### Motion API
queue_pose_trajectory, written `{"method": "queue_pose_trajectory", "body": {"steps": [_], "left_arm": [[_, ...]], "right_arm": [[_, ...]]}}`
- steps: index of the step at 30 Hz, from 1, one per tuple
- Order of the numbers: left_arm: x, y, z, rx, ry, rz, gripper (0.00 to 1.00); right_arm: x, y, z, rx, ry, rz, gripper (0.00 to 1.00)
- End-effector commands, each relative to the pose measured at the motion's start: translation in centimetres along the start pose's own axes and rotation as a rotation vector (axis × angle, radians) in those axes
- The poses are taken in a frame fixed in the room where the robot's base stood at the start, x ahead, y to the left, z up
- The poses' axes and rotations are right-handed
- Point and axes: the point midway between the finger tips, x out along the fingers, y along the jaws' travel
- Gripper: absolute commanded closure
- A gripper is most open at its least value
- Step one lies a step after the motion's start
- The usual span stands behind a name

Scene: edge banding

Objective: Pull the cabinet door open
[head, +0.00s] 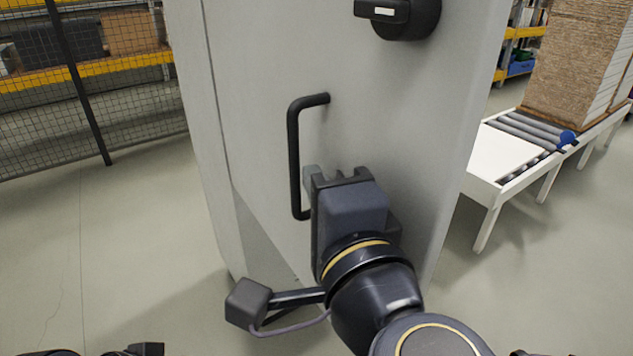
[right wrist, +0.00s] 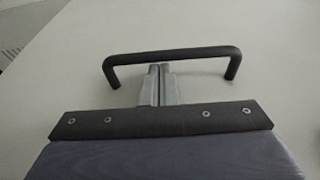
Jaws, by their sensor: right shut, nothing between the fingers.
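The cabinet door (head: 260,60) is a pale grey panel standing upright; it looks closed, with no visible gap. Its handle (head: 294,150) is a black vertical bar bent in at both ends. It also shows across the right wrist view (right wrist: 180,56). My right gripper (head: 313,176) is beside the lower part of the handle, on its right. Its two grey fingers are together in the right wrist view (right wrist: 160,84), with nothing between them. Their tips reach the handle bar; I cannot tell whether they touch it.
A black rotary switch (head: 405,14) is above the handle. A white roller conveyor (head: 490,160) with stacked boards (head: 575,55) stands to the right. A mesh fence (head: 120,100) and shelving are behind on the left. The floor left of the cabinet is clear.

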Motion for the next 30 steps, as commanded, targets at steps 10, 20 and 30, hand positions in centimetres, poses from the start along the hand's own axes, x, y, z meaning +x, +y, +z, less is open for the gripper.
{"method": "queue_pose_trajectory", "body": {"steps": [10, 20, 30], "left_arm": [[0.0, 0.0, 0.0, 0.0, 0.0, 0.0, 0.64], [-0.4, 0.2, -0.2, 0.0, 0.0, 0.0, 0.64], [-1.5, 0.7, -0.8, 0.0, 0.0, 0.0, 0.64]], "right_arm": [[0.0, 0.0, 0.0, 0.0, 0.0, 0.0, 1.0], [-1.2, -0.2, 0.0, -0.002, 0.0, -0.003, 1.0], [-6.7, -0.2, 0.0, 0.0, 0.0, -0.003, 1.0]]}}
